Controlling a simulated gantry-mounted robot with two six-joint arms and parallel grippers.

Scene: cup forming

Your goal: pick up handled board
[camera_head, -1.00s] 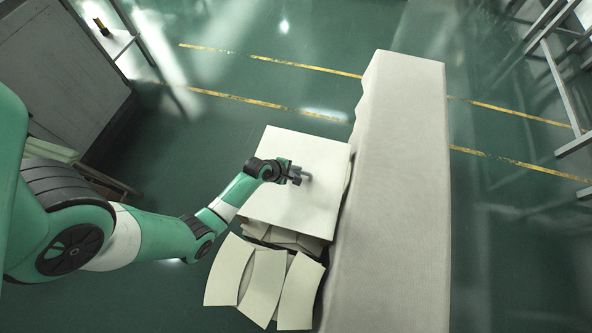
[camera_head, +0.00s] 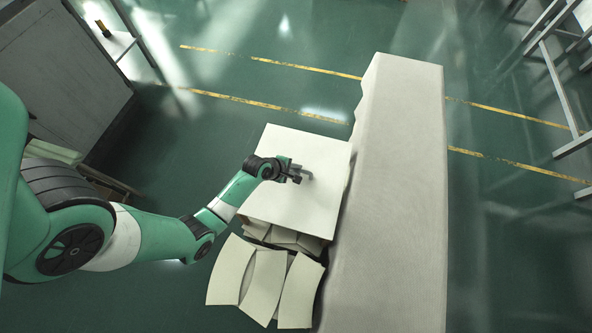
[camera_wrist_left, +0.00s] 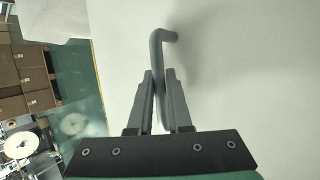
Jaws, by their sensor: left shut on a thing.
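The handled board is a square, cream-white board (camera_head: 318,205) lying over a pile of sheets in the head view. In the left wrist view the board (camera_wrist_left: 240,70) fills the right and middle of the picture. Its grey bent handle (camera_wrist_left: 163,37) stands out from the board between my fingers. My left gripper (camera_head: 295,175) is shut on the handle; in the left wrist view its fingers (camera_wrist_left: 160,85) stand on both sides of the bar. The lower part of the handle is partly hidden by the fingers. My right gripper is not in view.
Several curved cream sheets (camera_head: 262,285) lie below the board. A long pale block (camera_head: 400,190) stands close along the board's right side. Green floor with yellow lines (camera_head: 265,107) is open beyond. Brown boxes (camera_wrist_left: 22,80) show at left in the left wrist view.

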